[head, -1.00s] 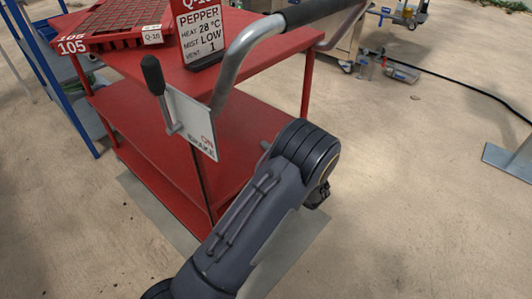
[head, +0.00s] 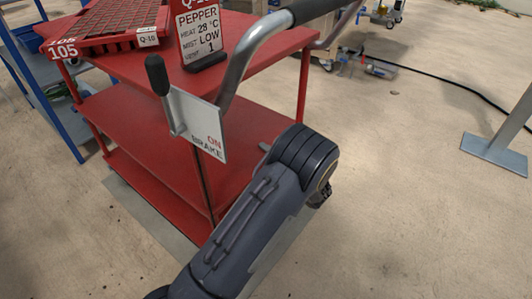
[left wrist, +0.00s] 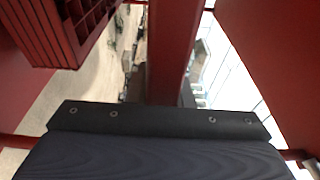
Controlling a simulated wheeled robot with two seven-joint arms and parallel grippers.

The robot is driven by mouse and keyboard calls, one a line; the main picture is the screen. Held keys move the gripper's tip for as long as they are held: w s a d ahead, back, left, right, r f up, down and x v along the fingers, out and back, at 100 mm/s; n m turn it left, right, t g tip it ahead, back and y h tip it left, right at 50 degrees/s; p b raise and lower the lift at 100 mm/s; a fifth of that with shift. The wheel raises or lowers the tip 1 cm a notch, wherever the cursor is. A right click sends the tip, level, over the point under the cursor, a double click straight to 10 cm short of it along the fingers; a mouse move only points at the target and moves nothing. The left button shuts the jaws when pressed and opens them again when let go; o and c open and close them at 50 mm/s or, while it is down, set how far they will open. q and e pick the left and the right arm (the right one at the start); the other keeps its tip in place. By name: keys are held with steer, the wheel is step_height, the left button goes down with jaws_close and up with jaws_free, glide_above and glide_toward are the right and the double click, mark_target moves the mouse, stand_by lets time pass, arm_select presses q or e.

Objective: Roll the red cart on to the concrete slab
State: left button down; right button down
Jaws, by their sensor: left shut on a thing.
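The red cart (head: 175,160) fills the left half of the head view, with a silver push handle (head: 245,55) that has a black grip. A brake plate (head: 205,135) with a black-knobbed lever (head: 158,80) reads "ON BRAKE". The grey slab (head: 150,210) shows on the floor under and around the cart's near side. My left arm covers the cart's near right corner. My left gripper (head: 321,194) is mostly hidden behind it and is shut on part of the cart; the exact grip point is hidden. The left wrist view shows a red post (left wrist: 172,55) close up. My right gripper is out of view.
A red seed tray (head: 110,30) and a pepper sign (head: 198,35) stand on the cart top. A blue rack (head: 45,95) stands close on the left. A black cable (head: 440,80) and a grey post foot (head: 495,152) lie right. Floor right of the cart is open.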

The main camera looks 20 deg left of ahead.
arm_select(q)
steer(key=c, duration=1.2)
jaws_free()
steer(key=shift+w+d, duration=0.1)
steer(key=p+v, duration=0.2)
steer(key=v, duration=0.5)
steer(key=shift+s+d, duration=0.2)
steer(key=shift+d, duration=0.15)
steer(key=shift+d, duration=0.15)
